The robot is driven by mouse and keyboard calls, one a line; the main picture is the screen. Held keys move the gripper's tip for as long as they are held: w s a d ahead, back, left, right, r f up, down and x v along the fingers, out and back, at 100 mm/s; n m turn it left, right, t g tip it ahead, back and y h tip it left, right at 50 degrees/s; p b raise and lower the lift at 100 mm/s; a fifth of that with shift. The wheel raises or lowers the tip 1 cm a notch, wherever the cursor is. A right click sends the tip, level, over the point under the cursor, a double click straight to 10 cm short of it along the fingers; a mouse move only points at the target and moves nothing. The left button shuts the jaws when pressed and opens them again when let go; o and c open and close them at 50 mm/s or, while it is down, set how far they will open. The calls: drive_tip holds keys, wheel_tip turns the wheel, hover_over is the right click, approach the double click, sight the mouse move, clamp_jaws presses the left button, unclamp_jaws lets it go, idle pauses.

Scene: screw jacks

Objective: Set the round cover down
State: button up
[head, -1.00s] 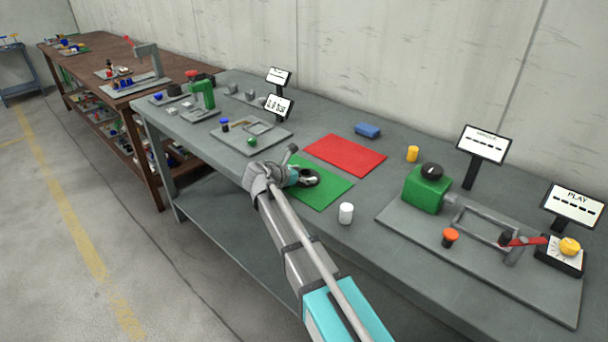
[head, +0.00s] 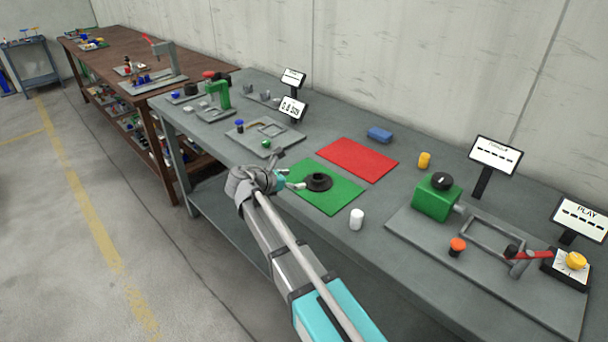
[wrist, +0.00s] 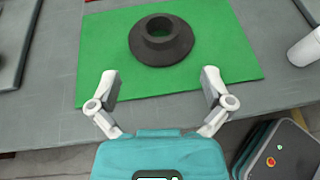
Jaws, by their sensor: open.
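The round cover (head: 319,182) is a dark flanged ring with a raised collar and a hole in its middle. It lies flat on the green mat (head: 341,199). In the wrist view the cover (wrist: 161,50) sits beyond my fingertips, near the far side of the green mat (wrist: 235,65). My gripper (head: 288,180) is at the mat's left edge in the head view. In the wrist view my gripper (wrist: 160,80) has its two fingers spread wide, with nothing between them and clear of the cover.
A red mat (head: 357,159) lies behind the green one. A white cylinder (head: 356,219) stands to the right, with a yellow cylinder (head: 424,160) and a blue block (head: 380,134) farther back. A green screw jack (head: 436,201) on a grey plate is at right. Bare bench lies between.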

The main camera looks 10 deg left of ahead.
drive_tip(key=shift+v, duration=1.05)
drive_tip(key=shift+r+p, duration=0.15)
drive_tip(key=shift+p, duration=0.2)
